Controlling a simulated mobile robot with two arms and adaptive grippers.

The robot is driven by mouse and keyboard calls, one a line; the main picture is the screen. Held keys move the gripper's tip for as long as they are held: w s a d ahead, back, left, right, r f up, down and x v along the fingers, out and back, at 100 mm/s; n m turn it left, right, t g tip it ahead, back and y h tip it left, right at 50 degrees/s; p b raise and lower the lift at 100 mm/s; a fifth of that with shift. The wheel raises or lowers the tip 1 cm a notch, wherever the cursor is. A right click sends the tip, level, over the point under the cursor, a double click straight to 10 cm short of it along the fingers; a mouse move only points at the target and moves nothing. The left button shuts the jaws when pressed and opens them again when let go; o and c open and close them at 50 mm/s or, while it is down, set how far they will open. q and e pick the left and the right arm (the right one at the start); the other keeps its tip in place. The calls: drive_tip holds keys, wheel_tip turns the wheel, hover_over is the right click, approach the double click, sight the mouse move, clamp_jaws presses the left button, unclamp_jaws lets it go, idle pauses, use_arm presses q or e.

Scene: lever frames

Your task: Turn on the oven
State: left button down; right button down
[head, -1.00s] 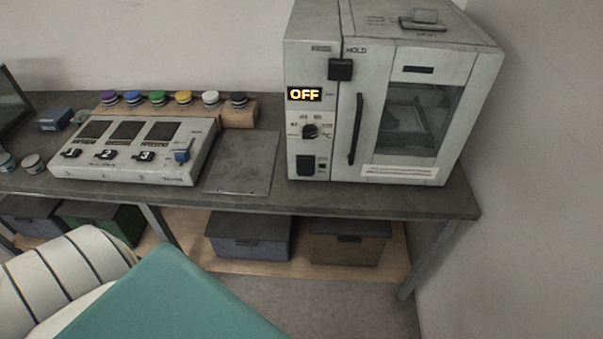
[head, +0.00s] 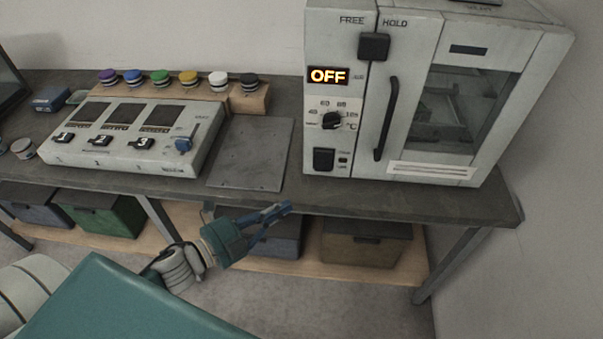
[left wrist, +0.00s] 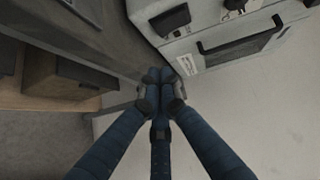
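The oven (head: 345,95) is a pale grey box at the right end of the bench. Its lit display (head: 328,76) reads OFF. Below it are a dial (head: 332,120) and a black rocker switch (head: 324,159). A black block (head: 374,46) sits under the words FREE and HOLD. The closed glass door has a dark handle (head: 386,118). My left gripper (head: 287,208) is in front of the bench edge, below and left of the switch. In the left wrist view its fingers (left wrist: 160,76) meet, empty, with the black switch (left wrist: 170,20) beyond. My right gripper is not in view.
A control panel (head: 185,165) with numbered switches and a slider stands left of a flat grey plate (head: 252,150). A wooden rack (head: 250,100) holds several coloured round pieces. Lidded bins (head: 366,248) sit on the lower shelf. A wall closes off the right side.

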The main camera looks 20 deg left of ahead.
use_arm(q)
wheel_tip(320, 180, up, 2)
drive_tip(key=m, duration=0.1)
drive_tip(key=p, duration=0.3)
approach(323, 161)
drive_tip(key=shift+h, duration=0.3)
drive_tip(key=w+d+f, duration=0.2)
drive_tip(key=d, duration=0.1)
drive_tip(key=w+d+f, duration=0.1)
drive_tip(key=w+d, duration=0.1)
drive_tip(key=shift+w+a, duration=0.25)
drive_tip(key=shift+w, duration=0.1)
drive_tip(key=shift+f, duration=0.1)
